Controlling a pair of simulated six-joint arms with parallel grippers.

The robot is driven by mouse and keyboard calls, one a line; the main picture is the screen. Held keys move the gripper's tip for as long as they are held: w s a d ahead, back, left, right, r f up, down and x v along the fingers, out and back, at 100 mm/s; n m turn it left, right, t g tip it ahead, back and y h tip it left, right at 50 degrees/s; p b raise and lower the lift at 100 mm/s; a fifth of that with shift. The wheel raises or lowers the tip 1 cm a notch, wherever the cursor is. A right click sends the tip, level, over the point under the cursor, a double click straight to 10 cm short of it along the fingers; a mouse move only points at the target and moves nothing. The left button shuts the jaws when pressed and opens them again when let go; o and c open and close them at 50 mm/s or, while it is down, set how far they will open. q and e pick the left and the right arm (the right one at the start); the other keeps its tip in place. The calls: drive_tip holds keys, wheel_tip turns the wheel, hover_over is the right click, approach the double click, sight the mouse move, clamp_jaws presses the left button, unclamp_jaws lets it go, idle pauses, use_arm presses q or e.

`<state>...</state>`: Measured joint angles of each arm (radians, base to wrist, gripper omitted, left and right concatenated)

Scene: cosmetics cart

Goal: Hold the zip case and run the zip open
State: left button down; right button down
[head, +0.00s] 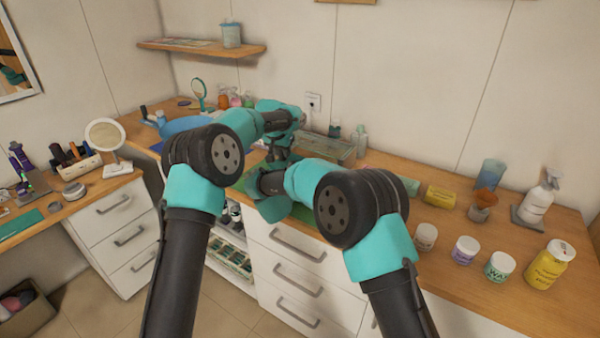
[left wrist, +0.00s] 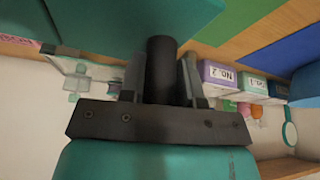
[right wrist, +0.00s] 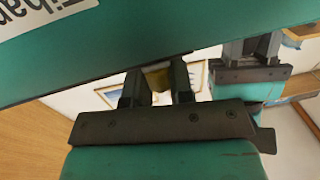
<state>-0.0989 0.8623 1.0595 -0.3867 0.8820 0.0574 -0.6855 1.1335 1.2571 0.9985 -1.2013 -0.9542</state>
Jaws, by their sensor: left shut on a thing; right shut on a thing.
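The zip case shows as a large teal surface across the top of the left wrist view (left wrist: 120,18) and the right wrist view, where it carries a white label with dark lettering (right wrist: 40,15). My left gripper (left wrist: 160,68) is shut on a dark rounded part at the case's edge. My right gripper (right wrist: 157,78) is shut on a small yellowish piece, apparently the zip pull, close under the case. My left gripper also shows at the upper right of the right wrist view (right wrist: 250,50). In the head view my arms largely hide the case, and the zip's opening cannot be made out.
A clear glass-like box (head: 330,150) stands behind the grippers. Small jars (head: 465,250), a yellow bottle (head: 550,265) and a spray bottle (head: 540,197) stand at the right. A blue bowl (head: 185,127) is at the left. White drawers (head: 300,270) are below the counter's front edge.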

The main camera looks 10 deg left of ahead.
drive_tip(key=s+d, duration=0.1)
drive_tip(key=d, duration=0.2)
drive_tip(key=s+d, duration=0.2)
drive_tip(key=d, duration=0.2)
drive_tip(key=s+d, duration=0.2)
drive_tip(key=d, duration=0.2)
drive_tip(key=shift+f, duration=0.15)
drive_tip(key=c, duration=1)
unclamp_jaws()
drive_tip(key=shift+a, duration=0.1)
drive_tip(key=v, duration=1.2)
use_arm(q)
drive_tip(key=c, duration=0.8)
unclamp_jaws()
